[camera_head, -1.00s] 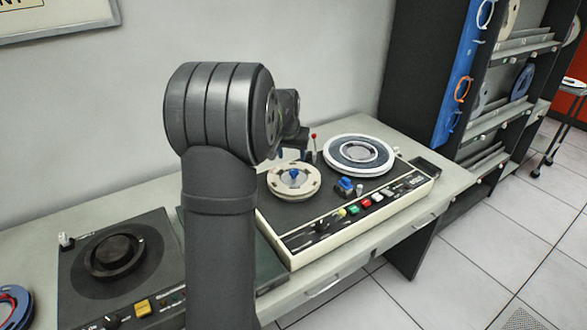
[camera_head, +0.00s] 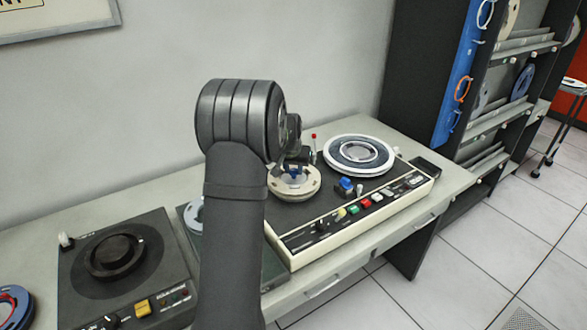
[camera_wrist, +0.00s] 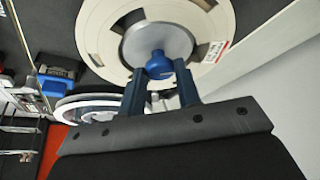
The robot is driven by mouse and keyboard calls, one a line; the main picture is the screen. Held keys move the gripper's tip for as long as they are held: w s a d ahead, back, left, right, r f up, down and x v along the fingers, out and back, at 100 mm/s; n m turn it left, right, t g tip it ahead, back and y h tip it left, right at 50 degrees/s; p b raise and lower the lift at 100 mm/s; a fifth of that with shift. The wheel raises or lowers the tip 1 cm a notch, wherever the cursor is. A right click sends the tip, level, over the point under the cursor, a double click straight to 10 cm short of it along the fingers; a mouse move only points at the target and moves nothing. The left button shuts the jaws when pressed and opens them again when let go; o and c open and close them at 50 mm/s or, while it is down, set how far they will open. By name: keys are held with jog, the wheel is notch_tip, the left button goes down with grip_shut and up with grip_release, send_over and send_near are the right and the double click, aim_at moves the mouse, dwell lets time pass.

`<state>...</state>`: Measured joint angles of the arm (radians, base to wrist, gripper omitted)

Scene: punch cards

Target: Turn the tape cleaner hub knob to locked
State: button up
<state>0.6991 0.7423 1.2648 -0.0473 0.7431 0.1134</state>
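The tape cleaner (camera_head: 335,215) is a black-topped, cream-edged machine on the bench. Its left hub carries a cream reel (camera_head: 308,188) with a blue knob (camera_head: 294,172) at the centre, partly covered by my gripper (camera_head: 293,162) in the head view. In the wrist view the blue knob (camera_wrist: 158,66) stands on a grey hub disc (camera_wrist: 178,42). The two fingers of my gripper (camera_wrist: 161,75) are apart, with the knob at the gap between their tips. I see clear space beside the knob, so it is not gripped. The locked marking is not legible.
A white-rimmed reel (camera_head: 359,154) sits right of the hub. A red-tipped lever (camera_head: 314,137) stands behind it, and a blue block (camera_head: 345,186) and coloured buttons (camera_head: 366,202) lie in front. Another black deck (camera_head: 90,260) is at left.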

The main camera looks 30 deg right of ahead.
jog(key=c, duration=0.3)
jog(key=m+g, duration=0.1)
jog(key=m, duration=0.1)
jog(key=m+g+h, duration=0.1)
jog(key=m, duration=0.2)
jog(key=shift+w+a+m, duration=0.15)
jog(key=shift+w+m, duration=0.05)
jog(key=shift+m, duration=0.1)
jog(key=m, duration=0.2)
jog(key=m+g, duration=0.1)
jog(key=m, duration=0.1)
jog(key=shift+w+g, duration=0.15)
jog(key=shift+g, duration=0.15)
jog(key=shift+w+m+g, duration=0.15)
jog(key=shift+m+g, duration=0.55)
jog(key=shift+m, duration=1.4)
